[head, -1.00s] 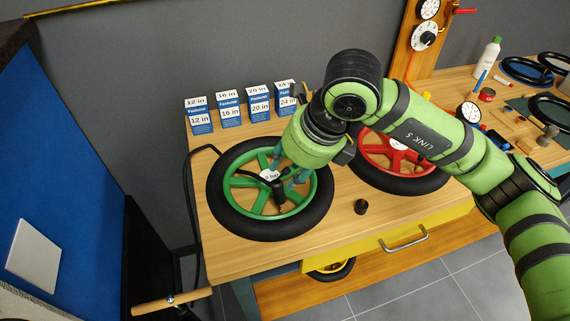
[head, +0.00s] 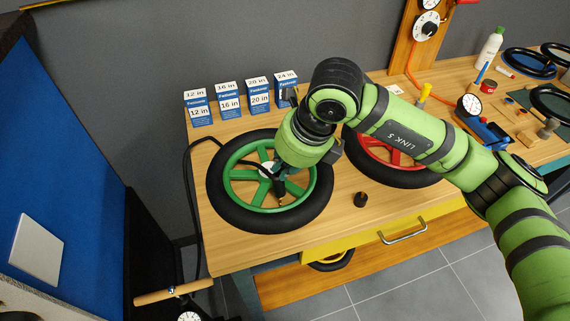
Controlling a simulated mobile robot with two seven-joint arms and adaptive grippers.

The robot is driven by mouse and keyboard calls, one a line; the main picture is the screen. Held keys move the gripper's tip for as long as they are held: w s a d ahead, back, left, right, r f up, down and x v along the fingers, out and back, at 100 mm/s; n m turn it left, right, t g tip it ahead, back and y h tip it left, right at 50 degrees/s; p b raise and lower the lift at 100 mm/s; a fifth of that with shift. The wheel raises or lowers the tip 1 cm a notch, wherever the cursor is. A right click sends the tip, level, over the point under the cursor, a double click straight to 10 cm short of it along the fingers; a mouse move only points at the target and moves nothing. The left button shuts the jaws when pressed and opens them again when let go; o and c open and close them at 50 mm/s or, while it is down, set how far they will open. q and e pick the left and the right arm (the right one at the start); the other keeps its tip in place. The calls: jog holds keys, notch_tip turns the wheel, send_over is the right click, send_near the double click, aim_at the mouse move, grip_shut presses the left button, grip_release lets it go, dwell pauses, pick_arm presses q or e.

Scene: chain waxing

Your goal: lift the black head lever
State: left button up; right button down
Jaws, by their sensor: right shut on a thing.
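The black pump head (head: 281,193) sits inside the green wheel (head: 240,174), near the lower right of its hub, with a brass-coloured tip low on it. My right gripper (head: 279,174) comes down from above and is shut on the upper part of the pump head. Its fingertips are small and partly covered by the wrist, so I cannot make out the lever apart from the head. The wheel lies flat on the table, black tyre around it. My left gripper is out of view.
A red wheel (head: 383,155) lies to the right, partly behind my arm. A small black cap (head: 361,199) stands on the bare wood. Blue-and-white boxes (head: 230,101) line the back. A black hose (head: 187,170) runs along the table's left edge; the pump handle (head: 172,292) is lower left.

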jog(key=shift+w+a+r+g+h, duration=0.1)
jog(key=shift+w+a+g+h, duration=0.15)
jog(key=shift+g+h, duration=0.15)
jog(key=shift+r+g+h+b, duration=0.1)
jog(key=shift+g+h+b, duration=0.2)
jog(key=c, duration=1.3)
grip_release()
jog(key=shift+o, duration=0.2)
notch_tip(320, 180, up, 12)
jog(key=s+d, duration=0.1)
jog(key=d, duration=0.1)
jog(key=shift+f, duration=0.2)
